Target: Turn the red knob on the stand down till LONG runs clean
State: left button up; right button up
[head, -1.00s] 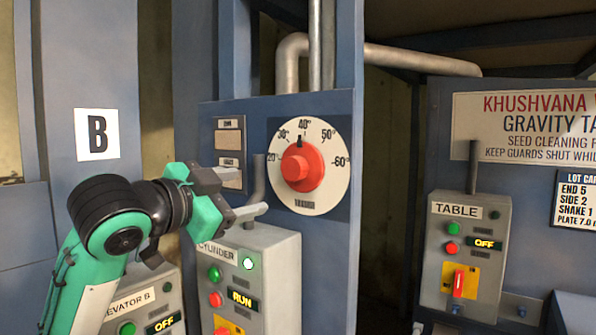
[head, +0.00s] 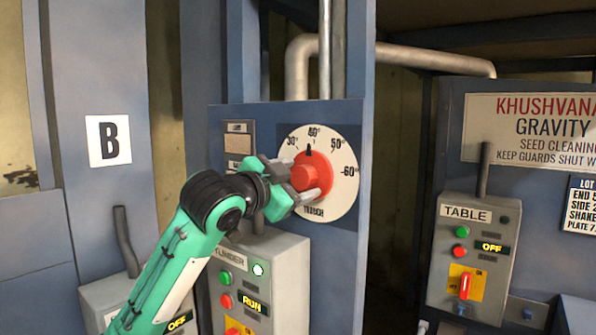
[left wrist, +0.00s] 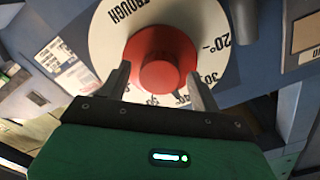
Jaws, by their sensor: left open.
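The red knob (head: 315,174) sits at the centre of a white dial (head: 343,188) on a blue upright stand. The dial is marked in degrees and its black pointer stands by the 40 mark. My left gripper (head: 296,182) is at the knob, its fingers open on either side of it. In the left wrist view the knob (left wrist: 163,62) lies between the two separate fingertips (left wrist: 160,80); I cannot tell whether they touch it. No display reading LONG is in view. My right gripper is not in view.
A TABLE box (head: 470,255) at right shows OFF. A partly hidden box (head: 110,300) stands lower left. A dark gap separates the stand from the right panel.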

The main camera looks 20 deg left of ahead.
pick_arm(q)
jog(key=shift+w+d, duration=0.15)
jog(key=shift+w, duration=0.2)
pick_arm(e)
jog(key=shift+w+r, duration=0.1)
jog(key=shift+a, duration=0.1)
pick_arm(q)
jog(key=shift+c, duration=0.6)
jog(key=c, duration=0.8)
jog(key=shift+c, duration=0.2)
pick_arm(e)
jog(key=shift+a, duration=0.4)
